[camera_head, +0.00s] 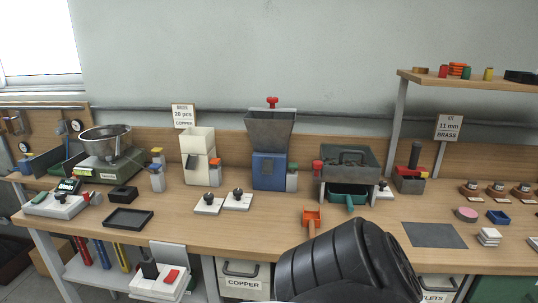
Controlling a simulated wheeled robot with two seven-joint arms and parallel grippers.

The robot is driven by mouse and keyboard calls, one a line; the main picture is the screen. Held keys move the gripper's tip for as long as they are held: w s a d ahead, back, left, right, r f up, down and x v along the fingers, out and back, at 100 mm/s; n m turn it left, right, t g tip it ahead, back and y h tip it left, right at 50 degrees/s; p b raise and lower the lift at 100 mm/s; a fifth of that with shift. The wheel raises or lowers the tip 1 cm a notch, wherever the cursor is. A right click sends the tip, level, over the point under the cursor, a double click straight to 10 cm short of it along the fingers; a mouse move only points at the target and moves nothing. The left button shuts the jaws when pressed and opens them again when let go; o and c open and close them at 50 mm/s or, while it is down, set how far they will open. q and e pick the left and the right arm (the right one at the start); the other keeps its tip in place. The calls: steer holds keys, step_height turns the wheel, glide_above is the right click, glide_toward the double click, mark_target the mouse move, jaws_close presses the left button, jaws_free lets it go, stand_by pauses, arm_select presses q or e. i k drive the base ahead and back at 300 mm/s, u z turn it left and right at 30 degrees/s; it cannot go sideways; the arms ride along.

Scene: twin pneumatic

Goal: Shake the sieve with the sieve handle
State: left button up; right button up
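The sieve appears to be the dark grey box-shaped unit (363,160) on a stand at the right of the bench's middle. A black arched handle (352,156) lies on its top. A red knob (317,167) sticks out at its left side. Below it is a green tray (347,190) with a teal handle (350,204) pointing forward. I cannot tell which of these parts is the sieve handle. Neither of my grippers shows. A black ribbed part, likely one of my arm links, fills the bottom middle, in front of the bench edge.
A blue hopper machine (268,170) and a cream dispenser (198,170) stand left of the sieve. An orange scoop (311,218) lies in front of it. A dark grey mat (433,235) lies to the right. A raised shelf (470,84) overhangs the back right.

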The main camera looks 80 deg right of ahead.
mark_target(317, 165)
steer(key=k, duration=0.4)
steer(key=z, duration=0.95)
